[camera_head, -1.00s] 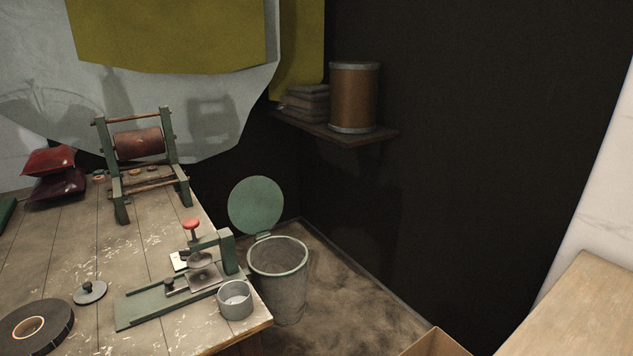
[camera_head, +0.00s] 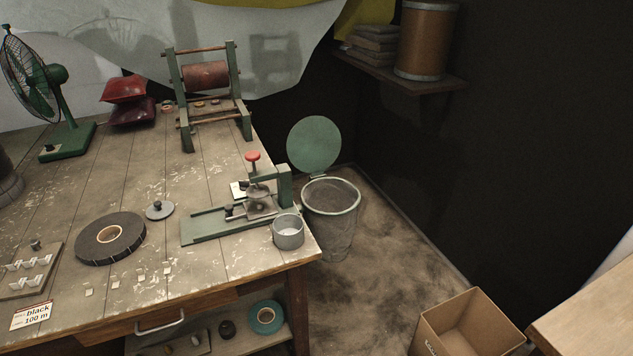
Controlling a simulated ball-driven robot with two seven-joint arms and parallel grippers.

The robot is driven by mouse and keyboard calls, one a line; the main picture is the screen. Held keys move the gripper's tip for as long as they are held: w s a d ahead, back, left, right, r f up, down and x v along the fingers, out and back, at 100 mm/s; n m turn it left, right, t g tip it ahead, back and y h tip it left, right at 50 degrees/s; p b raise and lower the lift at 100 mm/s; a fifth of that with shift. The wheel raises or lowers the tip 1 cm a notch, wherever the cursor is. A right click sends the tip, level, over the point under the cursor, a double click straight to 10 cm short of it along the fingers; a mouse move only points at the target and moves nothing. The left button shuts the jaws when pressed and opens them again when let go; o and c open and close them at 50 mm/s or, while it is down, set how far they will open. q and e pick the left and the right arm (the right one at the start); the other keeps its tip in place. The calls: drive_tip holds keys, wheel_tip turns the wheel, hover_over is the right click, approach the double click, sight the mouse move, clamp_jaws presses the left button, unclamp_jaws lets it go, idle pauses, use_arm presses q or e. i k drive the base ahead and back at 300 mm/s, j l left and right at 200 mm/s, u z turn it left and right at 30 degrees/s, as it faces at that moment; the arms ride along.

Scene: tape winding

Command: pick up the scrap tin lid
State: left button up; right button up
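A small round grey lid (camera_head: 159,211) with a dark knob on top lies flat on the worn wooden workbench (camera_head: 130,190), between a black tape roll and a green press. An open grey tin (camera_head: 288,234) stands at the bench's right front corner, apart from the lid. Neither of my grippers shows in the head view, so their state is hidden.
The large black tape roll (camera_head: 110,238) lies left of the lid; the green press (camera_head: 240,215) stands to its right. A winding frame (camera_head: 206,80) and fan (camera_head: 45,95) stand behind. A bin (camera_head: 331,215) with a raised green lid and a cardboard box (camera_head: 470,325) stand on the floor.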

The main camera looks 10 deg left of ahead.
sight(160, 210)
drive_tip(key=u, duration=1.35)
